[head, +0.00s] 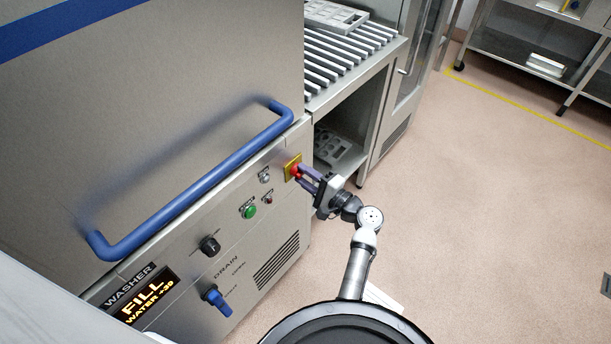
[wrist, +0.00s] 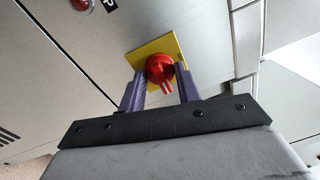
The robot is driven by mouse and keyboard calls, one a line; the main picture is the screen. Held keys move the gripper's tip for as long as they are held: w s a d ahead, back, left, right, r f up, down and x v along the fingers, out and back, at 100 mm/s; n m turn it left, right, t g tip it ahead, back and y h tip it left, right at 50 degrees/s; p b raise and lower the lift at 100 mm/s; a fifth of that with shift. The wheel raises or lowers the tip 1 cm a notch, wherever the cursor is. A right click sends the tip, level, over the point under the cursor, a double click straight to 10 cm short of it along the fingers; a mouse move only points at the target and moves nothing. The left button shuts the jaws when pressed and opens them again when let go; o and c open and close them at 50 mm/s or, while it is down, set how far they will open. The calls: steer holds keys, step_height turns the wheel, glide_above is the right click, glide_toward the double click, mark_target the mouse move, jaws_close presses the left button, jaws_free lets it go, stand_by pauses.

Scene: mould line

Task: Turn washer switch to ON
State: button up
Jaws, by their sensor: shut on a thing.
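The washer (head: 190,130) is a large steel machine at the left of the head view. Its switch is a red rotary knob (head: 295,171) on a yellow square plate at the right end of the front panel. The red switch also shows in the wrist view (wrist: 160,71), on its yellow plate (wrist: 178,50). My gripper (head: 301,173) is at the switch, with one purple finger on each side of the red knob. It is shut on the knob. The switch's position marks cannot be read.
A blue door handle (head: 190,190) sticks out above the panel. A green button (head: 249,212), a black knob (head: 209,245) and a blue drain knob (head: 214,297) sit left of the switch. A lit display (head: 147,300) reads FILL.

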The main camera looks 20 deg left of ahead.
steer(key=o, duration=1)
steer(key=shift+c, duration=0.2)
steer(key=r+b+v, duration=0.1)
steer(key=b+v, duration=0.2)
steer(key=v, duration=1.1)
steer(key=shift+f+b, duration=0.35)
steer(key=shift+f, duration=0.1)
